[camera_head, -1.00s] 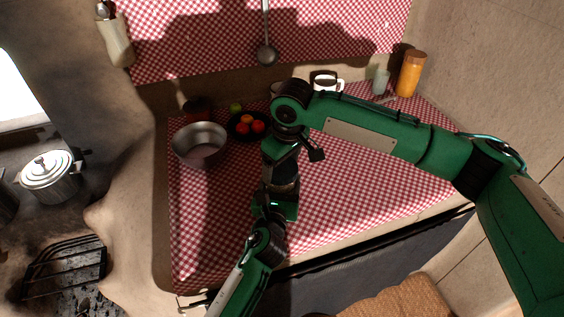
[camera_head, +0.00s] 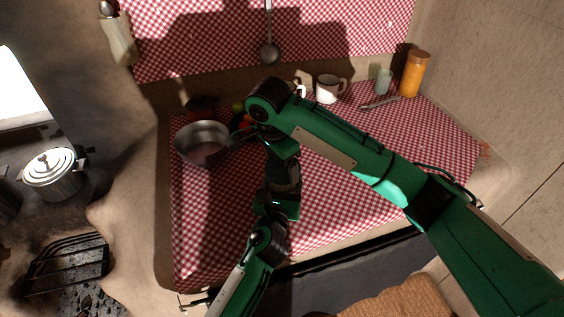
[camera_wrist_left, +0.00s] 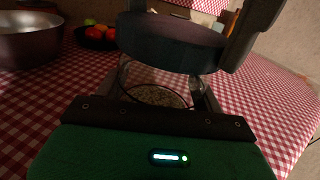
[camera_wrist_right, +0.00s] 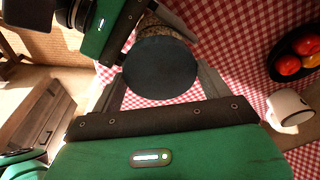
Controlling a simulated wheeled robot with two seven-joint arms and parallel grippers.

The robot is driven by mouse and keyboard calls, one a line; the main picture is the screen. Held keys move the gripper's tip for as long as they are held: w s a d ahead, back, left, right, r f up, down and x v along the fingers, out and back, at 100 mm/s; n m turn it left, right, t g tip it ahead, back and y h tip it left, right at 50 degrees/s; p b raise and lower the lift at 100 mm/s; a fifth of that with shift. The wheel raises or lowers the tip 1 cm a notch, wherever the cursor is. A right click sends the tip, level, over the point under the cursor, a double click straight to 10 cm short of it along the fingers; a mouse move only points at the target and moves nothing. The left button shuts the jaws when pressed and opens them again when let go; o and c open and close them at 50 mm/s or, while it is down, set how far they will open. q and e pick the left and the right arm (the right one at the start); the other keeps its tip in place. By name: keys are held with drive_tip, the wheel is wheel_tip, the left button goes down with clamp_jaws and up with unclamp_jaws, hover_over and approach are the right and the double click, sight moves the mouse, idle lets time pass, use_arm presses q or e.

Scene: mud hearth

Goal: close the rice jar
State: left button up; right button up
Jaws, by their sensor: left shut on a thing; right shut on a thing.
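The rice jar (camera_wrist_left: 155,95) is clear glass with pale grains inside, upright between the fingers of my left gripper (camera_wrist_left: 160,88), which is shut on it. The dark round lid (camera_wrist_left: 172,42) is just above the jar's mouth, roughly level, with a gap showing at the near side. My right gripper is shut on the lid, which also shows in the right wrist view (camera_wrist_right: 160,68) between its fingers (camera_wrist_right: 165,80). In the head view my right gripper (camera_head: 284,180) is above my left gripper (camera_head: 275,212), and the arms hide most of jar and lid.
A metal pan (camera_head: 203,155) and a dark bowl of fruit (camera_wrist_right: 300,55) stand left of the arms. A white mug (camera_head: 327,90), a glass (camera_head: 384,80) and an orange jar (camera_head: 413,76) stand at the back.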

drive_tip(key=m, duration=0.4)
drive_tip(key=shift+w+r+m+g, duration=0.1)
drive_tip(key=shift+w+m+g, duration=0.05)
drive_tip(key=shift+m+g, duration=0.2)
drive_tip(key=m, duration=0.4)
drive_tip(key=shift+g, duration=0.25)
drive_tip(key=o, duration=0.9)
drive_tip(key=shift+o, duration=0.2)
drive_tip(key=shift+r, duration=2.15)
